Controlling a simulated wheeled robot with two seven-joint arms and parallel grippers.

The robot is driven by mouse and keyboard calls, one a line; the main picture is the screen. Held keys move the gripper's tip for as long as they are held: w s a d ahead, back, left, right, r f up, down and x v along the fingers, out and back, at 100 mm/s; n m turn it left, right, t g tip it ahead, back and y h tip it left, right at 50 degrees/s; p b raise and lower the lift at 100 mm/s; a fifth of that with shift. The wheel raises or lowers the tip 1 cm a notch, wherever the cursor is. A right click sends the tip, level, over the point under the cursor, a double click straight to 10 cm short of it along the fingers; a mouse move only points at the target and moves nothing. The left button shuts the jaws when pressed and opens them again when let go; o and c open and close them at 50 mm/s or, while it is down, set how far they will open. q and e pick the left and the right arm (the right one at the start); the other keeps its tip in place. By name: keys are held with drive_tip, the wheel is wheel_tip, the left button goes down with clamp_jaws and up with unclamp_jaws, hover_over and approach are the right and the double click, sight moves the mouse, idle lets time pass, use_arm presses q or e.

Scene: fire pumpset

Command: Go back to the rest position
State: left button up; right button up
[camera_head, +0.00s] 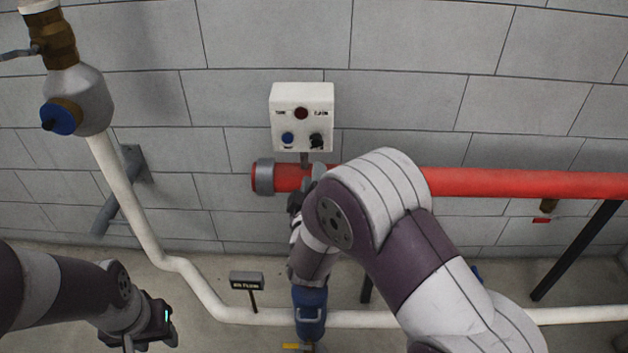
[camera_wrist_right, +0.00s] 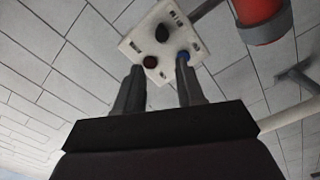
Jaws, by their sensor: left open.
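My right arm reaches up from the lower right in the head view. Its gripper (camera_head: 308,182) is in front of the red pipe, just below the white control box (camera_head: 302,118), and is partly hidden by my own forearm. In the right wrist view, its two fingers (camera_wrist_right: 160,85) stand apart with nothing between them. The box (camera_wrist_right: 160,40) shows beyond the fingertips, with a dark red button, a blue button and a black knob. My left gripper (camera_head: 160,335) is low at the left, open, and partly cut off by the picture's lower edge.
The red pipe (camera_head: 520,183) runs along the wall behind my right arm; its end (camera_wrist_right: 262,22) shows in the wrist view. A white pipe (camera_head: 135,205) bends down at the left. A small sign (camera_head: 246,280) and a blue fitting (camera_head: 310,308) stand between my arms.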

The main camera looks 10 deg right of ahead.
drive_tip(key=s+a+f+m+g+y, duration=0.2)
drive_tip(key=s+f+g+y, duration=0.15)
drive_tip(key=f+g, duration=0.2)
drive_tip(key=s+a+f+m+g+y, duration=0.2)
drive_tip(key=s+a+f+g, duration=0.15)
drive_tip(key=f, duration=0.35)
drive_tip(key=s+d+r+m+g, duration=0.2)
drive_tip(key=s+d+g, duration=0.1)
drive_tip(key=s, duration=0.5)
drive_tip(key=s+d+r+m+g, duration=0.2)
drive_tip(key=s+d+r+g, duration=0.1)
drive_tip(key=s+d, duration=0.3)
drive_tip(key=shift+s+m+g, duration=0.4)
drive_tip(key=shift+s+g, duration=0.1)
drive_tip(key=shift+s, duration=0.4)
drive_tip(key=shift+h, duration=0.25)
